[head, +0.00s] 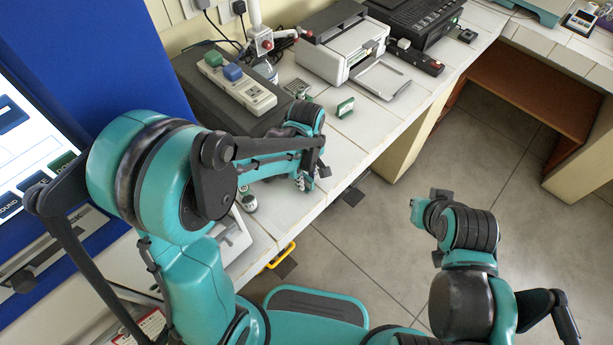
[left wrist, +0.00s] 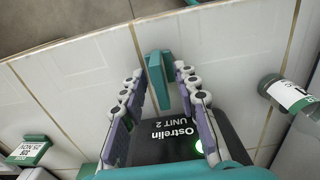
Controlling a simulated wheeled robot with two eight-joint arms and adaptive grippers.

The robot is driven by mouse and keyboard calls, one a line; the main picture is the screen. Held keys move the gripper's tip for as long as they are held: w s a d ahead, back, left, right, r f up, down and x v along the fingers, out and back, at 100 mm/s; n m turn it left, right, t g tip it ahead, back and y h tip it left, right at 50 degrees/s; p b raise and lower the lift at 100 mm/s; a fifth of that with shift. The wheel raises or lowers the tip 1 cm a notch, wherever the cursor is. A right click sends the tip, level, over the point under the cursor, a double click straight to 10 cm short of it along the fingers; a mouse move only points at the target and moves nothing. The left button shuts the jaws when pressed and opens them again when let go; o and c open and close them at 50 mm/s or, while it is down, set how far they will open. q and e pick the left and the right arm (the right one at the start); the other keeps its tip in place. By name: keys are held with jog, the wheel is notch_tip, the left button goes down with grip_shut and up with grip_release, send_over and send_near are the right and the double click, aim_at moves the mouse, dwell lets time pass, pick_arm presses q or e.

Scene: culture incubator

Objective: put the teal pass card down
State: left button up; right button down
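The teal pass card (left wrist: 160,80) shows in the left wrist view as a narrow teal slab between the fingers of my left gripper (left wrist: 159,72). It is over or on the pale tiled worktop; I cannot tell whether its lower edge touches. Narrow gaps show between the card and the fingers on both sides, so the gripper looks open around it. In the head view my left gripper (head: 308,180) is low at the worktop's front edge, and the card cannot be made out. My right gripper (head: 425,205) is over the floor, away from the worktop; its fingers are unclear.
A green-and-white labelled piece (left wrist: 28,150) is at the left. A white printer (head: 343,45) and its tray (head: 381,79) stand farther back. Bare tiles (head: 345,150) lie beyond the gripper.

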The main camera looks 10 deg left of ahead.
aim_at(306, 176)
pick_arm(q)
jog(key=shift+r, duration=0.1)
jog(key=shift+r+p, duration=0.3)
jog(key=shift+r, duration=0.05)
notch_tip(306, 176, up, 12)
jog(key=p, duration=0.3)
jog(key=shift+f+p, duration=0.25)
jog(key=shift+p, duration=0.15)
